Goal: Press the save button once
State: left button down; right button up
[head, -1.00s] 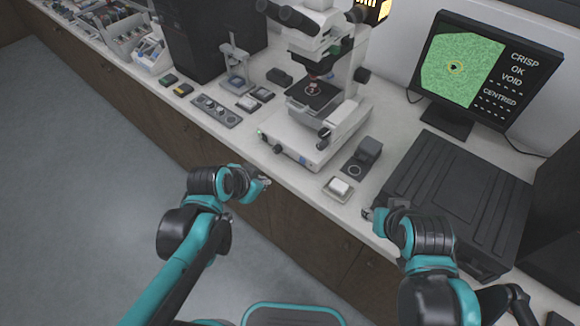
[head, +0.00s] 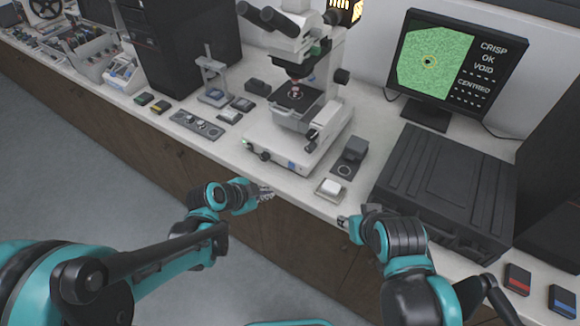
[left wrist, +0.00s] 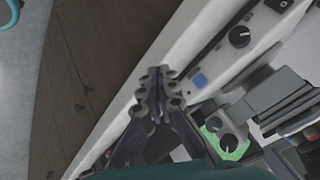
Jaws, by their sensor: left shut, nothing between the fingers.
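A white push button (head: 330,187) on a small square base lies near the bench's front edge, right of the microscope; I cannot read a label on it. A small blue square (left wrist: 199,80) shows on the microscope's front in the left wrist view. My left gripper (head: 267,193) is shut and empty at the bench's front edge, left of the white button and apart from it. Its fingers (left wrist: 158,92) meet in the left wrist view. My right gripper (head: 344,222) is beside the bench edge, below and right of the button; its jaws are too small to judge.
The microscope (head: 290,140) stands behind the grippers. A dark block on a plate (head: 350,158) lies behind the white button. A large dark case (head: 450,185) fills the bench at right, with a monitor (head: 455,65) behind it reading CRISP, OK, VOID, CENTRED.

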pick_arm(q)
jog(key=shift+w+d+b, duration=0.1)
jog(key=shift+w+d, duration=0.75)
jog(key=shift+w, duration=0.35)
jog(key=shift+w+d+b, duration=0.1)
jog(key=shift+w+d, duration=0.8)
jog(key=shift+w, duration=0.25)
jog(key=shift+w+d+b, duration=0.1)
jog(key=shift+w+d, duration=0.75)
jog(key=shift+w, duration=0.35)
jog(key=shift+w+d, duration=0.25)
jog(key=shift+w, duration=0.1)
jog(key=shift+w+d, duration=0.2)
jog(key=shift+w, duration=0.1)
jog(key=shift+s+a, duration=0.45)
jog(key=shift+s, duration=0.2)
jog(key=s+a, duration=0.1)
jog(key=s, duration=0.1)
jog(key=s+a, duration=0.2)
